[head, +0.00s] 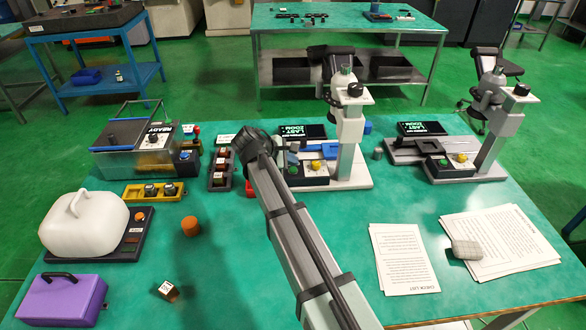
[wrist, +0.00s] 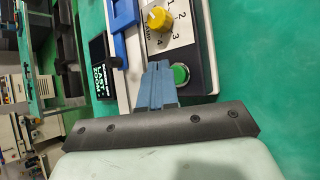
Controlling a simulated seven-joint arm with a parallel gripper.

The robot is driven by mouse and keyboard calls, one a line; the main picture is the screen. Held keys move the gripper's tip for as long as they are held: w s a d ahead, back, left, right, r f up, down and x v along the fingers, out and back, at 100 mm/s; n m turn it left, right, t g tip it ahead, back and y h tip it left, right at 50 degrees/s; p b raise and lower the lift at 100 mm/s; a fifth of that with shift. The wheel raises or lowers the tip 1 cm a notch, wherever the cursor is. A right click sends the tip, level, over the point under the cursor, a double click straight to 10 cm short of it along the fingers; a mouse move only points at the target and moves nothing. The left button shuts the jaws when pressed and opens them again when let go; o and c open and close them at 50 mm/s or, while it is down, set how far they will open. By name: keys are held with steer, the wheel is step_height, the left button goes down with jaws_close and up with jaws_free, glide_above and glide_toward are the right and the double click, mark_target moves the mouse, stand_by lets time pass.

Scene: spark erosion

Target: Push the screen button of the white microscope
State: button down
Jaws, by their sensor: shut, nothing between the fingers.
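The white microscope (head: 347,150) stands mid-table, left of a second, greyer microscope. Its dark screen (head: 303,131) shows green text; the screen also appears in the wrist view (wrist: 100,65). On its base is a control panel with a yellow knob (wrist: 158,18) and a round green button (wrist: 181,75). My gripper (wrist: 158,68) is shut and empty, its blue-grey fingers over the panel, just left of the green button in the wrist view. I cannot tell whether they touch anything. In the head view my arm hides the fingers and part of the microscope's base.
The greyer microscope (head: 490,125) has its own screen and panel on the right. A blue stage part (wrist: 125,15) is close to my fingers. Red and dark holders (head: 222,168) stand left of my arm. Papers (head: 403,258) lie front right. The green table is clear around the orange cylinder (head: 191,226).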

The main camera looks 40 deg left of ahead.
mark_target(291, 170)
steer(key=shift+r, duration=3)
